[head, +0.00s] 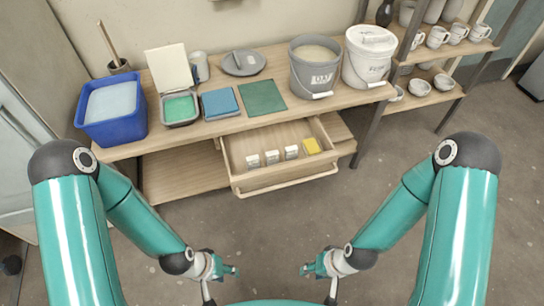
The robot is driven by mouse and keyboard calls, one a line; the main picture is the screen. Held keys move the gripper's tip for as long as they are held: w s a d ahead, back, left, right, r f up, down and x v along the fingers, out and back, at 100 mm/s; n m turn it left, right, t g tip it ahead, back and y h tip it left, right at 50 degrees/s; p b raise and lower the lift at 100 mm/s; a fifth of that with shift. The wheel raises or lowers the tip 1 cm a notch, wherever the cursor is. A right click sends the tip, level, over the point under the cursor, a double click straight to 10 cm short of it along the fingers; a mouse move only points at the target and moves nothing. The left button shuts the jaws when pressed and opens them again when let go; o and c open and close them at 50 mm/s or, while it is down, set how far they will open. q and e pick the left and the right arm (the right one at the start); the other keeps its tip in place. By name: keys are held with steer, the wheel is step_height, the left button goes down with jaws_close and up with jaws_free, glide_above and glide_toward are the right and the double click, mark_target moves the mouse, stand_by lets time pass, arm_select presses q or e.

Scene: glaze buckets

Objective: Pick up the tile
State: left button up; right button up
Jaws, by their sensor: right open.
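A flat blue square that looks like a tile or a small stack (219,103) lies on the wooden bench top. A flat dark green square (262,97), perhaps a tile or mat, lies to its right. I cannot tell which one is the tile. My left gripper (234,270) is low in front of the bench, above the floor and well apart from both squares; its jaws are too small to read. My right gripper (305,270) is open, with nothing seen in it, at about the same height to the right.
An open drawer (236,171) juts out below the bench top, holding several small white blocks and a yellow one (312,146). A blue tub (110,109), a tin with green contents (179,108), a grey bucket (314,72) and a white bucket (367,62) stand on the bench.

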step_height(320, 180, up, 13)
steer(key=p, duration=1.1)
steer(key=shift+f, duration=0.3)
steer(key=shift+w, duration=0.15)
